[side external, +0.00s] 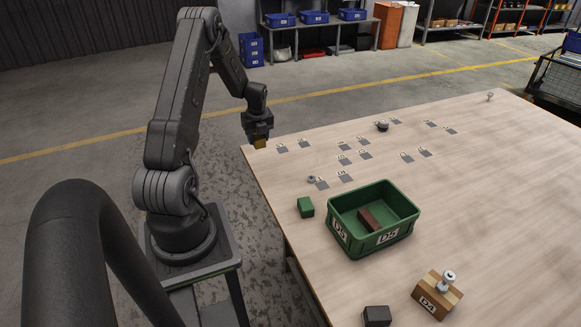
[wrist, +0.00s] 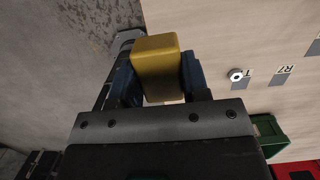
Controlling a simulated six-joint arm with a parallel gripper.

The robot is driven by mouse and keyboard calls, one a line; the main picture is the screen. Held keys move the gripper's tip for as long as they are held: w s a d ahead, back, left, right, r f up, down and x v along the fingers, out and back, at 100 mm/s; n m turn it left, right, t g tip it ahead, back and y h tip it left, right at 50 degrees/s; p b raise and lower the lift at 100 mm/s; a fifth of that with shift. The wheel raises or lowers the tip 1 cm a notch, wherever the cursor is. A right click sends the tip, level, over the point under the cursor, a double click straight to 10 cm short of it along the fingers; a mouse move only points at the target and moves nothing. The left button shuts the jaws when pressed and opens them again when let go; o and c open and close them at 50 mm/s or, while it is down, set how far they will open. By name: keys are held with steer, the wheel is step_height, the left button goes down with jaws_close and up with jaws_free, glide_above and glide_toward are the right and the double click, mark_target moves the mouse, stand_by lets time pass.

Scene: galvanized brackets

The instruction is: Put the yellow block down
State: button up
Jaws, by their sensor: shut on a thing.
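The yellow block (wrist: 156,66) is held between the two fingers of my gripper (wrist: 158,82) in the wrist view. In the side external view my gripper (side external: 259,138) is at the table's far left corner, with the yellow block (side external: 260,143) at its lower end. The gripper is shut on the block. From these views I cannot tell how high the block is above the table (side external: 480,220) or whether it touches it.
A green bin (side external: 345,207) labelled D5 holds a brown block (side external: 368,219). A green block (side external: 305,207), a cardboard box (side external: 437,296) with a metal part on it and a dark block (side external: 377,316) stand nearby. Grey labelled patches (side external: 345,160) and small metal parts dot the far side.

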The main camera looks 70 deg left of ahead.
steer(key=shift+a+f, duration=0.1)
steer(key=shift+f, duration=0.1)
glide_above(289, 166)
steer(key=f, duration=0.6)
steer(key=shift+d+f, duration=0.25)
steer(key=shift+f, duration=2)
steer(key=o, duration=1)
steer(key=shift+f, duration=0.15)
